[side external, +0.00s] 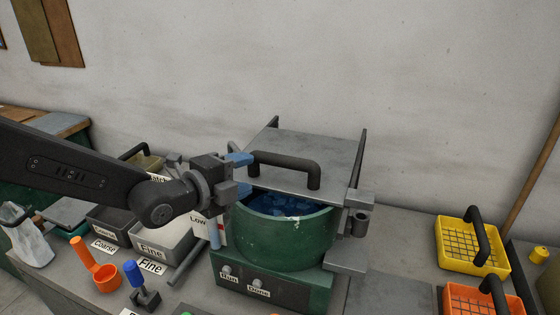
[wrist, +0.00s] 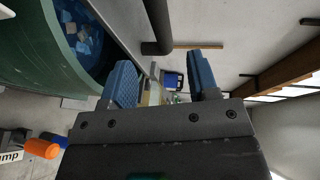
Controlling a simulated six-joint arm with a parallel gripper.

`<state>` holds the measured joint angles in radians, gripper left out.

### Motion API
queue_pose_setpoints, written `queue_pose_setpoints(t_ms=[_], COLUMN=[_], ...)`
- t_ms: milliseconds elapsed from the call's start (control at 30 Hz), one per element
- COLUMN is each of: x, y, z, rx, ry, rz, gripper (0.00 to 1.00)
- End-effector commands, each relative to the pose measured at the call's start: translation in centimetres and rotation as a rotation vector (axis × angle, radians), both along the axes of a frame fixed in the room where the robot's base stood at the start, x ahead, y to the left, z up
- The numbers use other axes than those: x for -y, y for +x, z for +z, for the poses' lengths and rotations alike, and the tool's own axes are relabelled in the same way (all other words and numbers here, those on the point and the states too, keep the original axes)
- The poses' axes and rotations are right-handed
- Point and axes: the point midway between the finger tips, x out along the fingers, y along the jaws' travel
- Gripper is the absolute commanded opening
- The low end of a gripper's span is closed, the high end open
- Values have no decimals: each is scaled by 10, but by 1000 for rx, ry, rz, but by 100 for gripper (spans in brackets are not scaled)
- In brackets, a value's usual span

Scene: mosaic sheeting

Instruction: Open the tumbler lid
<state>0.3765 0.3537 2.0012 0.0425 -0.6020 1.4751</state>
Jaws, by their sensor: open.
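The green tumbler (side external: 285,245) stands on its base in the middle of the side view, with blue pieces (side external: 285,206) showing through its open front part. Its flat grey lid (side external: 325,150) lies over and behind the back part of the opening, with a dark arched handle (side external: 290,162) on top. The tumbler wall (wrist: 35,45) and the handle (wrist: 158,25) also show in the wrist view. My gripper (side external: 243,174) is open and empty at the handle's left end. Its blue fingers (wrist: 163,78) are apart, with the handle beyond them; contact cannot be told.
Dark rails (side external: 361,158) flank the lid, and a grey bracket (side external: 357,212) stands at the tumbler's right. Labelled bins (side external: 165,238), an orange scoop (side external: 103,272) and a blue-knobbed clamp (side external: 135,275) are left. Yellow (side external: 472,250) and orange (side external: 480,300) baskets are right.

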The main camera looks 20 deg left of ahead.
Motion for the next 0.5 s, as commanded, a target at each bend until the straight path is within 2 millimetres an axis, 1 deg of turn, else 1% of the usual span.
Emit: queue_pose_setpoints(t_ms=[33, 100, 300, 500], x=[4, 10, 25, 36], y=[10, 23, 58, 85], z=[-3, -6, -13, -18], rx=[-2, -3, -3, -3], ry=[0, 0, -1, -2], rz=[0, 0, 1, 1], gripper=[55, 55, 55, 55])
